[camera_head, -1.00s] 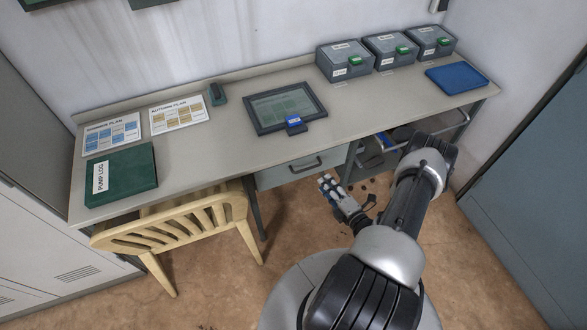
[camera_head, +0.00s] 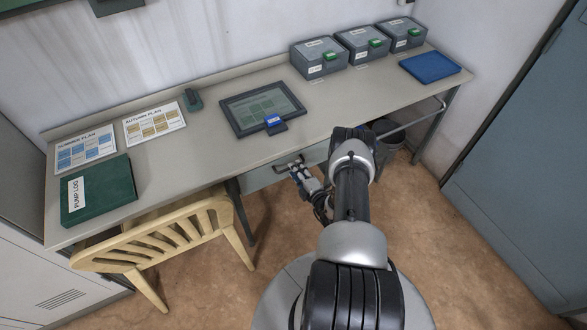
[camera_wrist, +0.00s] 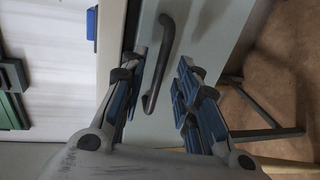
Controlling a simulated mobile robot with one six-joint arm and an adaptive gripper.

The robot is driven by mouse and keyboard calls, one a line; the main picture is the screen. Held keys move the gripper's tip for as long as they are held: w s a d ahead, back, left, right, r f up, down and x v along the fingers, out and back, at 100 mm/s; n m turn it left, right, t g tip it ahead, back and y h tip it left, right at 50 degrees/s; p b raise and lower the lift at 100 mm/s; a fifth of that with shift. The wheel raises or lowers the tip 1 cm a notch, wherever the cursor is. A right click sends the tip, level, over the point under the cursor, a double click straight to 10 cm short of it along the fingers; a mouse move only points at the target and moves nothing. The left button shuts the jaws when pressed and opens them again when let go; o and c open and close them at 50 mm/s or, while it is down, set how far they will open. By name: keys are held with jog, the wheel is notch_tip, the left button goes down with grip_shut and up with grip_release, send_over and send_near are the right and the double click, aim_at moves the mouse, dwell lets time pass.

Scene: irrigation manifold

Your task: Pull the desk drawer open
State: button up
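The desk drawer (camera_head: 262,177) is a pale grey front under the desk top and looks shut. Its dark bar handle (camera_head: 291,162) is partly covered by my gripper (camera_head: 299,172) in the head view. In the wrist view the drawer front (camera_wrist: 205,32) fills the middle, and the curved handle (camera_wrist: 167,42) stands out from it. My gripper (camera_wrist: 164,68) is open, with one finger on each side of the handle. The handle's lower end reaches between the fingers. I see a gap on the right finger's side; contact on the left is unclear.
A wooden chair (camera_head: 165,240) stands left of the drawer. A grey bin (camera_head: 390,150) is under the desk's right end. Floor before the drawer is clear.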

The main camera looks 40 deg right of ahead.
jog(key=shift+b+x, duration=0.3)
jog(key=shift+x, duration=1.3)
grip_shut()
